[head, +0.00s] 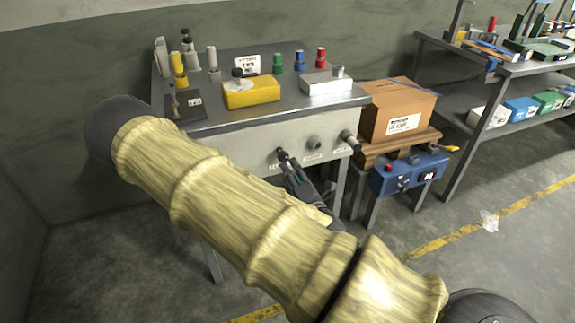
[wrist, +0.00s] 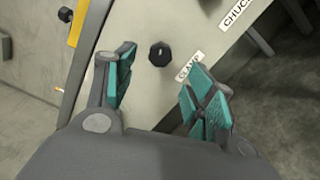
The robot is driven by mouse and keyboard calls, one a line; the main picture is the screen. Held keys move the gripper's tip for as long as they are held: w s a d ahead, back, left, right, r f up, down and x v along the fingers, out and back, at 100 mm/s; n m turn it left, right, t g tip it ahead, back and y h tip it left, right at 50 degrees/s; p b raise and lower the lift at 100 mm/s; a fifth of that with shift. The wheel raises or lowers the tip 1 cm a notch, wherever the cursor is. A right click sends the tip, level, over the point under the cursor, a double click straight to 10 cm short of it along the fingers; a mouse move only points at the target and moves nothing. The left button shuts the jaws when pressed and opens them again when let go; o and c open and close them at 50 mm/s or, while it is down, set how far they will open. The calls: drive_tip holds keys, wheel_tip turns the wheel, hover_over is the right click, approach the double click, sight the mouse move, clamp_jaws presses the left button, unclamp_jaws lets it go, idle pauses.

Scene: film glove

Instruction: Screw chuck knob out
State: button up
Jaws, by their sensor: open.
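My gripper (wrist: 158,76) is open and empty, its teal-padded fingers spread apart in the wrist view. A black knob (wrist: 160,54) on the pale panel shows between and beyond the fingertips, beside a label reading CLAMP.
A larger knob (head: 348,139) is at the panel's right end. The cabinet top (head: 215,120) holds a yellow block, a white box and several coloured posts. A cardboard box (head: 397,108) and blue control box (head: 410,172) stand to the right. Floor is open at the lower right.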

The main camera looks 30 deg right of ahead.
drive_tip(key=shift+v, duration=1.65)
